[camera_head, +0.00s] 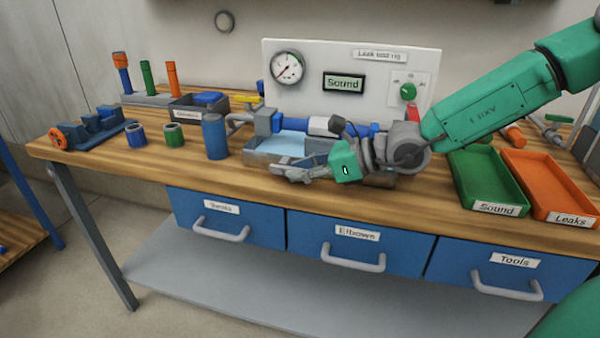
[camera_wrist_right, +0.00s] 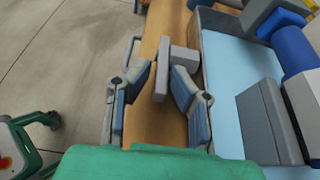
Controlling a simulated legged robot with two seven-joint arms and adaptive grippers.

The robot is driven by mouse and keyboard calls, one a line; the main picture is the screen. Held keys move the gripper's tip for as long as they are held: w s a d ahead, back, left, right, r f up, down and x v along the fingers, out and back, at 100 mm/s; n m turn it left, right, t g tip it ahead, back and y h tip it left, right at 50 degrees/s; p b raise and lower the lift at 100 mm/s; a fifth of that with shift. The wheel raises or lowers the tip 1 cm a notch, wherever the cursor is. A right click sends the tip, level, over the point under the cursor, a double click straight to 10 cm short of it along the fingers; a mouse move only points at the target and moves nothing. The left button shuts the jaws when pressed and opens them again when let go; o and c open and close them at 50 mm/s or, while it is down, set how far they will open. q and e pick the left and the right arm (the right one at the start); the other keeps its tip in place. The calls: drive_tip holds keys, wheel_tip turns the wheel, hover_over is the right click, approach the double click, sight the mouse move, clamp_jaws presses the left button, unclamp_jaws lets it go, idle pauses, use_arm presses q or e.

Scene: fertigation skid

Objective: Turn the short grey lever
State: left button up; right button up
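The short grey lever (camera_wrist_right: 161,68) shows in the right wrist view as a flat grey bar joined to a small grey block (camera_wrist_right: 185,57) beside the water tank's wall. My right gripper (camera_wrist_right: 163,80) is open, with one finger on each side of the lever. The fingers are spread and do not look closed on it; whether either touches it I cannot tell. In the head view my right gripper (camera_head: 302,172) is at the tank's front and hides the lever. My left gripper is not in view.
The water tank (camera_head: 262,157) stands behind my right gripper, with a blue cylinder (camera_head: 215,137) to its left. The leak test panel (camera_head: 330,62) stands behind. Green (camera_head: 487,180) and orange (camera_head: 550,187) trays are at right. Drawer handles (camera_head: 353,259) stick out below the bench edge.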

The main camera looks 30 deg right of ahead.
drive_tip(key=shift+s+d, duration=0.1)
clamp_jaws()
drive_tip(key=shift+d, duration=0.15)
